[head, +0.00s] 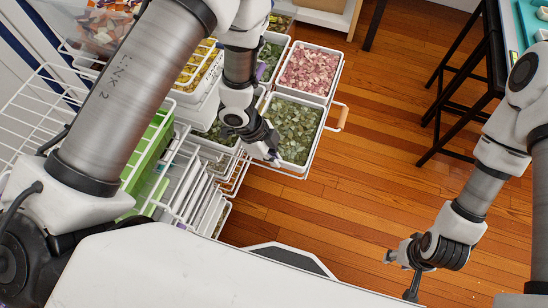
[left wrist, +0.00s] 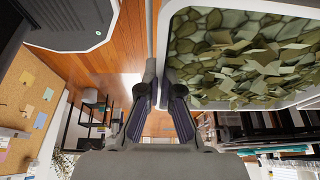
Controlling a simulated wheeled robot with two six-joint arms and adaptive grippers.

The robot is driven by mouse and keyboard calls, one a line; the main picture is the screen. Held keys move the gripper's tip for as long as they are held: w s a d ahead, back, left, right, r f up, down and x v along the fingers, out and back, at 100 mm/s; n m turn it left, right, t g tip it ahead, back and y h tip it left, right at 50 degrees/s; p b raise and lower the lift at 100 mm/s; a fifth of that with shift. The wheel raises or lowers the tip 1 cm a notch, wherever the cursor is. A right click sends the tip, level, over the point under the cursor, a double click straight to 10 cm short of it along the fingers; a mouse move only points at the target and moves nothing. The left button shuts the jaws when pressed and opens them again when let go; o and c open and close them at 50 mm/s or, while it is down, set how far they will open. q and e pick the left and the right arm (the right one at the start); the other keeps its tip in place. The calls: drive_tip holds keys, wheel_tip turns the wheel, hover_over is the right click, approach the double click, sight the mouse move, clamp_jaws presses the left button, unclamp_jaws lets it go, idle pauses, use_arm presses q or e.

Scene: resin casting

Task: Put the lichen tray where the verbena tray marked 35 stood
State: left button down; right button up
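A white tray of grey-green flakes (head: 317,122), which may be the lichen tray, stands at the front right of the wire rack. It fills the upper right of the left wrist view, where its white rim (left wrist: 164,22) shows. I can read no name on it. A tray of pink flakes (head: 336,70) stands directly behind it; I see no 35. My left gripper (head: 275,156) is at the green tray's left front edge. In the left wrist view its fingertips (left wrist: 160,72) are close together at the rim; a firm hold cannot be made out. My right gripper (head: 402,273) is empty, fingers spread, over the floor.
The white wire rack (head: 40,95) holds several more trays, partly hidden by my left arm. A wooden handle (head: 342,118) sticks out right of the green tray. A dark-legged table (head: 462,85) stands at the upper right. Wooden floor (head: 385,190) between is clear.

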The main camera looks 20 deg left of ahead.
use_arm(q)
drive_tip(key=c, duration=1.7)
unclamp_jaws()
drive_tip(key=shift+s, duration=0.1)
drive_tip(key=o, duration=0.4)
drive_tip(key=shift+f, duration=0.1)
drive_tip(key=shift+r, duration=0.3)
drive_tip(key=p+v, duration=0.2)
drive_tip(key=v, duration=0.5)
drive_tip(key=shift+a+r, duration=0.1)
drive_tip(key=shift+r, duration=0.05)
